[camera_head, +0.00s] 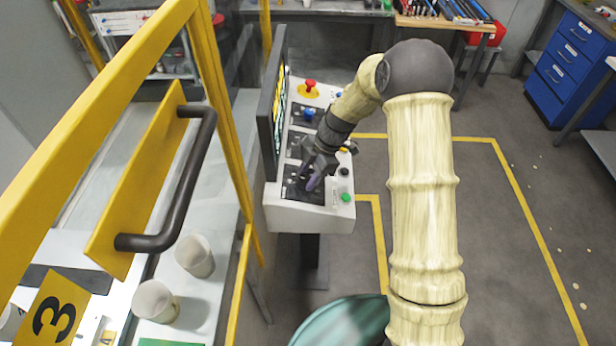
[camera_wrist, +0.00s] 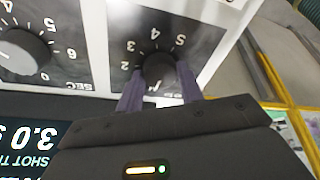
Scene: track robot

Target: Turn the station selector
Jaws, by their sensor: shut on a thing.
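The station selector is a round black knob (camera_wrist: 158,70) on a dark dial plate with numbers around it, seen in the wrist view. My gripper (camera_wrist: 160,88) has its two purple fingers on either side of this knob and is shut on it. In the head view my gripper (camera_head: 314,180) reaches down to the front end of the grey control console (camera_head: 310,217). There the gripper hides most of the knob. A white pointer line shows on the knob's lower part in the wrist view, partly near the fingers.
A second numbered dial (camera_wrist: 22,52) sits left of the knob in the wrist view. A red mushroom button (camera_head: 310,85), a green button (camera_head: 346,197) and a black button (camera_head: 344,172) stand on the console. A monitor (camera_head: 272,105) and yellow guard frame (camera_head: 232,120) stand close on the left.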

